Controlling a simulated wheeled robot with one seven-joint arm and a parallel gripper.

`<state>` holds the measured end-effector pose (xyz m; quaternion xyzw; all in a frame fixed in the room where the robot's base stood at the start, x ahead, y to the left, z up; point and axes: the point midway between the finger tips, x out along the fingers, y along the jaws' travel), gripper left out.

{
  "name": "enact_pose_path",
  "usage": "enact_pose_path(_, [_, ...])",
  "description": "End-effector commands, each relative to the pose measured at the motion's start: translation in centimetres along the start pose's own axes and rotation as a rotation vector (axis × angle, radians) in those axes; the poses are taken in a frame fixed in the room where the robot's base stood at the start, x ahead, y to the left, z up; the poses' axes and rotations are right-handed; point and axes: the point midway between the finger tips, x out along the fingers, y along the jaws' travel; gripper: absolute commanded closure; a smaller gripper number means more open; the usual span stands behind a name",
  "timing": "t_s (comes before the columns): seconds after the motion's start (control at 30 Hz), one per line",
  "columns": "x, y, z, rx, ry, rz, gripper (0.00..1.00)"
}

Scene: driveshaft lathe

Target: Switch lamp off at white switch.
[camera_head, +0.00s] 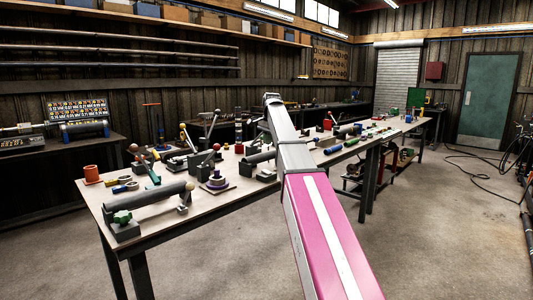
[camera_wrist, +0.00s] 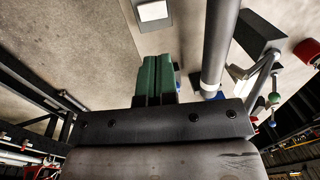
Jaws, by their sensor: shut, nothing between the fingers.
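My gripper shows in the wrist view as two green fingers (camera_wrist: 158,72) side by side, closed together with nothing between them. In the head view my arm reaches forward over the workbench, with its far end (camera_head: 272,98) above the table. A white square plate in a dark frame (camera_wrist: 152,11), which looks like the white switch, lies ahead of the fingertips in the wrist view, apart from them. I cannot pick the switch out in the head view. I cannot tell which light is the task's lamp.
The long workbench (camera_head: 152,223) holds several shafts, clamps and levers. In the wrist view a thick grey shaft (camera_wrist: 219,45) lies just right of the fingers, with a dark bracket (camera_wrist: 256,34) beyond it. Open concrete floor (camera_head: 225,255) lies in front of the bench.

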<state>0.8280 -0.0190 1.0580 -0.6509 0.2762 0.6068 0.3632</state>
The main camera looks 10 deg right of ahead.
Motion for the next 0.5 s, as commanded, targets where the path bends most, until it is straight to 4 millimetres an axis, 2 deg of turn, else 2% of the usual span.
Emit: enact_pose_path(0.5, [9.2, 0.1, 0.1, 0.000, -0.001, 0.001, 1.00])
